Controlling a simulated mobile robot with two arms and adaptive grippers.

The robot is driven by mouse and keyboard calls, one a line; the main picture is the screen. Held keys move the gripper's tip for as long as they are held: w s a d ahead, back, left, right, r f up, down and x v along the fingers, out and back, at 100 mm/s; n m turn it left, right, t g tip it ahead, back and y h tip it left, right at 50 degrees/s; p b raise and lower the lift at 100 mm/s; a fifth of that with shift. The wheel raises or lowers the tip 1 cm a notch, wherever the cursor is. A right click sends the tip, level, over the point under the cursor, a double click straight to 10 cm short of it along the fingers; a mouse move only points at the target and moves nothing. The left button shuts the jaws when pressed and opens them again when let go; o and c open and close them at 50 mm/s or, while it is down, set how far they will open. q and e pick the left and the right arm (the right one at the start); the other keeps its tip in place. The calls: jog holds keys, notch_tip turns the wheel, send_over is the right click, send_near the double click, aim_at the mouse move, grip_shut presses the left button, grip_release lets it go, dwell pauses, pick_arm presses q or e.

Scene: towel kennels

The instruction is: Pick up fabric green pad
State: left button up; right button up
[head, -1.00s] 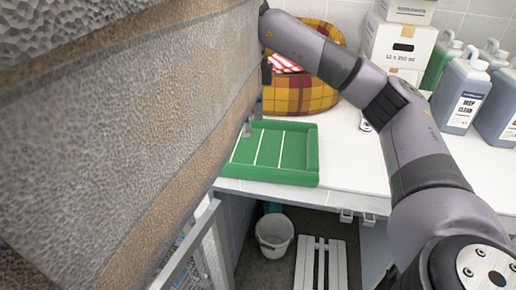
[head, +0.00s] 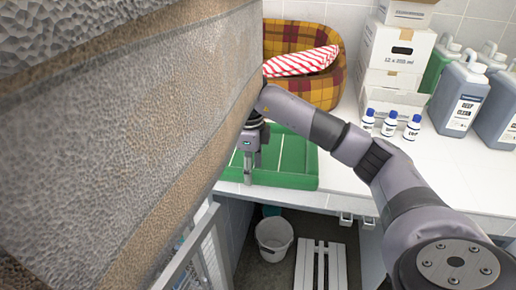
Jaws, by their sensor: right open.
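I cannot tell whether the fingertips touch the pad. My left gripper is not in view.
The textured surface (head: 120,120) fills the left side. A plaid pet bed (head: 318,92) with a red-striped cloth (head: 300,62), small bottles (head: 389,123), cartons (head: 396,48) and jugs (head: 462,95) stand behind. A bucket (head: 274,238) and a slatted white rack (head: 320,265) are below the counter.

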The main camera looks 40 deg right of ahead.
notch_tip(320, 180, down, 2)
grip_shut()
dwell(0.8)
